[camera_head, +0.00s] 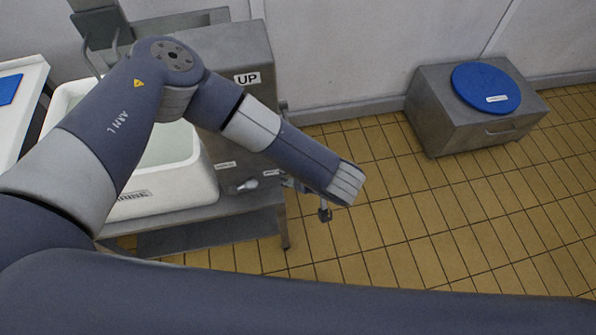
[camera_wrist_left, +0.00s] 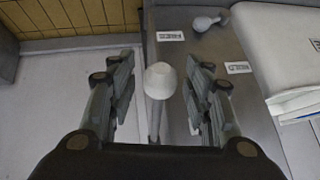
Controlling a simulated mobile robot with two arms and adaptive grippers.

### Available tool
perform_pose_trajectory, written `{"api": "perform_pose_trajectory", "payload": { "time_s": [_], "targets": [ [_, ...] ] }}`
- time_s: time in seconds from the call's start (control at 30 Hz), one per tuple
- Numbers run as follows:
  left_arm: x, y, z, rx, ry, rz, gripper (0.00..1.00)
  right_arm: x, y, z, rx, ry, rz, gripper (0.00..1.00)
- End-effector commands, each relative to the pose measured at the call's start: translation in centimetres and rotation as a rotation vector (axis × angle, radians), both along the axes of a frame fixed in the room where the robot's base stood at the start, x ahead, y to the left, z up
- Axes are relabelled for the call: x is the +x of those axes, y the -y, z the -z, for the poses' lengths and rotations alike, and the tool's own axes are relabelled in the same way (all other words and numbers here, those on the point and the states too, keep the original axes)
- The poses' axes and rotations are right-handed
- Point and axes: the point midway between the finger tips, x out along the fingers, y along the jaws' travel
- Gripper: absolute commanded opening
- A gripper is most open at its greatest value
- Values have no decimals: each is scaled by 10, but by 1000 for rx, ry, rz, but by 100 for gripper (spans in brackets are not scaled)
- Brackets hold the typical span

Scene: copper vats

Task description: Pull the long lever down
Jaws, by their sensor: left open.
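A long lever with a pale round knob (camera_wrist_left: 160,80) and a thin grey shaft shows in the left wrist view. My left gripper (camera_wrist_left: 163,88) is open, with one finger on each side of this lever. I cannot tell whether either finger touches it. In the head view, my left arm reaches over the steel cabinet and its gripper (camera_head: 323,212) is mostly hidden behind the wrist. A second, shorter lever with a pale knob (camera_wrist_left: 206,22) sits beside a label; it also shows in the head view (camera_head: 247,184). My right gripper is not seen.
The steel cabinet (camera_head: 240,52) carries an "UP" sign (camera_head: 247,78). A white basin (camera_head: 185,178) stands beside it on a steel bench (camera_head: 245,217). A steel box with a blue round lid (camera_head: 485,84) is at the right wall. The tiled floor (camera_head: 450,220) is clear.

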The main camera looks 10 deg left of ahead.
Motion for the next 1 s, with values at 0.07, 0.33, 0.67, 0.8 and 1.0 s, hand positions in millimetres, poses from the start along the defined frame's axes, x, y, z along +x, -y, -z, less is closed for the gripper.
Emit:
{"api": "perform_pose_trajectory", "payload": {
  "time_s": [0.07,0.33,0.67,0.8,1.0],
  "targets": [
    [-6,6,-10,-1,2,4,46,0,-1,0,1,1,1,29],
    [-35,26,-56,-1,1,7,46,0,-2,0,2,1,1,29],
    [-56,40,-87,0,-2,3,46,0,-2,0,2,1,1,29],
    [-57,41,-89,0,-1,4,46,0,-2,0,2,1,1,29],
    [-57,41,-89,-2,-2,2,37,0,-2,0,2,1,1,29]
  ]
}}
